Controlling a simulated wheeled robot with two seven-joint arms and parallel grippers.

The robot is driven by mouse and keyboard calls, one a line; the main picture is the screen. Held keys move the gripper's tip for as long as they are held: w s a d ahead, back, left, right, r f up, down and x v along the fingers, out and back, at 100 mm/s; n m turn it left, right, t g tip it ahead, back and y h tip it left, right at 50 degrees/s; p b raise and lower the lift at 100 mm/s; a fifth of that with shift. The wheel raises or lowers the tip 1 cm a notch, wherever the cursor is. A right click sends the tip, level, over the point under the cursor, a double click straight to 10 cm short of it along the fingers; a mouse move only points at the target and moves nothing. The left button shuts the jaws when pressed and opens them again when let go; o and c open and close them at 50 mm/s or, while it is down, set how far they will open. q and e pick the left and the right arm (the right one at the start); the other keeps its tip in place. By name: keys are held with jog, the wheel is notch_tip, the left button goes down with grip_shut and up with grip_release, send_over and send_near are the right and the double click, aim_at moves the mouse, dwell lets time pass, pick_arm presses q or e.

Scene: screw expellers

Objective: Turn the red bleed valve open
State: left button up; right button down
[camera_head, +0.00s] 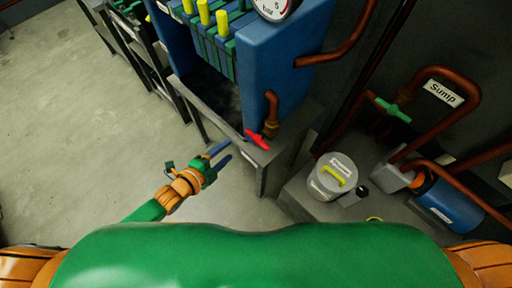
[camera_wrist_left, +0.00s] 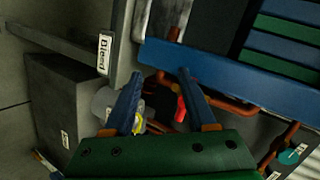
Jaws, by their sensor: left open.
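The red bleed valve handle (camera_head: 257,139) sits on a copper pipe (camera_head: 271,104) at the near corner of the blue machine's grey base. My left gripper (camera_head: 224,154) is open and empty, its blue fingers pointing at the handle from the left, with a short gap between in the head view. My right gripper is in neither view.
The blue machine (camera_head: 261,65) with a gauge and yellow-handled parts stands behind the valve. A grey lidded bucket (camera_head: 336,177), a green-handled sump valve (camera_head: 393,110) and a blue motor (camera_head: 448,204) are to the right. Open floor (camera_head: 70,120) lies left.

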aim_at(255, 140)
pick_arm(q)
jog(key=w+d+r+m+h, duration=0.1)
jog(key=d, duration=0.2)
jog(key=w+d+r+m+h+b, duration=0.1)
jog(key=d+m, duration=0.1)
jog(key=d, duration=0.1)
jog(key=w+d+m+h, duration=0.1)
jog(key=d+m, duration=0.1)
jog(key=d, duration=0.1)
jog(key=shift+w+d+r, duration=0.2)
jog(key=shift+d+r, duration=0.1)
jog(key=shift+r, duration=0.1)
jog(key=shift+s, duration=0.1)
jog(key=shift+c, duration=0.5)
grip_shut()
